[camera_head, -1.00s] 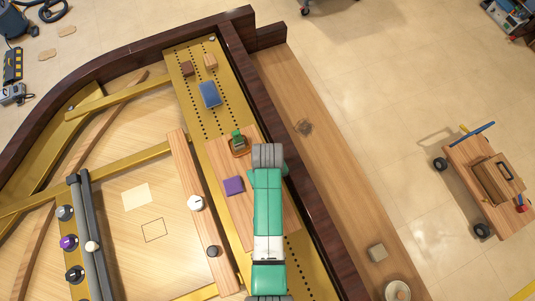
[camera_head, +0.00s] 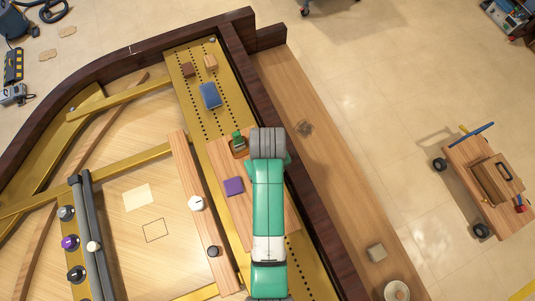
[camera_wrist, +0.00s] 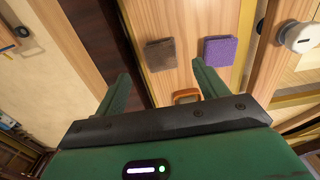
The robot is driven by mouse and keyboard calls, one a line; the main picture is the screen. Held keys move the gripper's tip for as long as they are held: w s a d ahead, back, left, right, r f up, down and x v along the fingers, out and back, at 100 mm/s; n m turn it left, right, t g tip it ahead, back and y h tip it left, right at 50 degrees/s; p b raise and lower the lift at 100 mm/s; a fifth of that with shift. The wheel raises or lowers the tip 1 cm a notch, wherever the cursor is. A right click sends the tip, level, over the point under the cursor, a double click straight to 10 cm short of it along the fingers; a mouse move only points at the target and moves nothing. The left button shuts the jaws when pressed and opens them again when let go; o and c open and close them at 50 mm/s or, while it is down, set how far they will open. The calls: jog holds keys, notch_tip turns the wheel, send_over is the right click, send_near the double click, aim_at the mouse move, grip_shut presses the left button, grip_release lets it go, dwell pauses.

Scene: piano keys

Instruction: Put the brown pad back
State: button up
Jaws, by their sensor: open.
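The brown pad (camera_wrist: 161,55) is a small square block lying on the wooden board in the wrist view. A purple pad (camera_wrist: 221,51) lies to its right; it also shows in the head view (camera_head: 233,186). My gripper (camera_wrist: 163,70) is open, its two green fingers apart and empty. The brown pad appears between and beyond the fingertips, apart from them. In the head view my arm covers the brown pad and most of the gripper. A square outline (camera_head: 154,230) and a cream square (camera_head: 137,197) show on the pale soundboard at left.
A blue block (camera_head: 209,95) and two small wooden blocks lie farther up the gold plate. A white knob (camera_head: 196,203) stands on the wooden rail. The dark piano rim (camera_head: 300,180) runs along the right.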

notch_tip(320, 180, up, 3)
jog(key=shift+f, duration=0.1)
dwell(0.3)
